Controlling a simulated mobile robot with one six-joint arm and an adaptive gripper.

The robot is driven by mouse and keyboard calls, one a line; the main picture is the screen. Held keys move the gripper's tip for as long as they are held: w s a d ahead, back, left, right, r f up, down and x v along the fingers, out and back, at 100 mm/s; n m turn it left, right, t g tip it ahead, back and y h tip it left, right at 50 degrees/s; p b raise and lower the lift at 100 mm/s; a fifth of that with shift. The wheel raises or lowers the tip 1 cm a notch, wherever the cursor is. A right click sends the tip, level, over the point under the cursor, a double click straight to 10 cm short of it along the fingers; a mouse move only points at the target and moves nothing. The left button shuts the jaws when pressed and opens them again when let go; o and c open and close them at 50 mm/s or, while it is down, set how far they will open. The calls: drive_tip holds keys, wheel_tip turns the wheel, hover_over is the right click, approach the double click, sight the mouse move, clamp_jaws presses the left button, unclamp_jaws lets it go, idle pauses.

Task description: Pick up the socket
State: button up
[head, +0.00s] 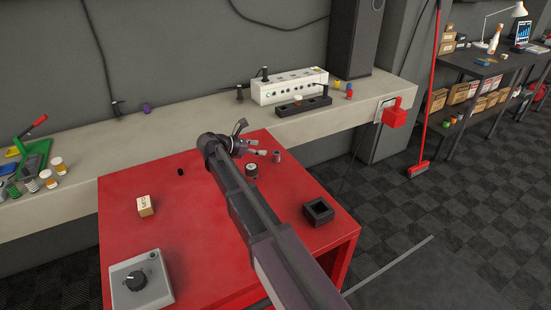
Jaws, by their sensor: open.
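My arm crosses the table from the lower right.
A concrete ledge (200,122) with a white unit (290,86) runs behind.

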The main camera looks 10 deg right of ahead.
sight(276, 152)
drive_tip(key=shift+x, duration=1.3)
drive_tip(key=shift+b, duration=0.3)
drive_tip(key=shift+w+d+f+b, duration=0.1)
drive_tip(key=shift+d+f+b, duration=0.45)
drive_tip(key=shift+d, duration=0.3)
drive_tip(key=shift+w+d+f+b, duration=0.1)
drive_tip(key=shift+d+f+b, duration=0.4)
drive_tip(key=shift+d, duration=0.3)
drive_tip(key=shift+w+d+f, duration=0.15)
drive_tip(key=shift+d+f, duration=0.05)
drive_tip(key=shift+d, duration=0.45)
drive_tip(key=shift+a, duration=0.1)
clamp_jaws()
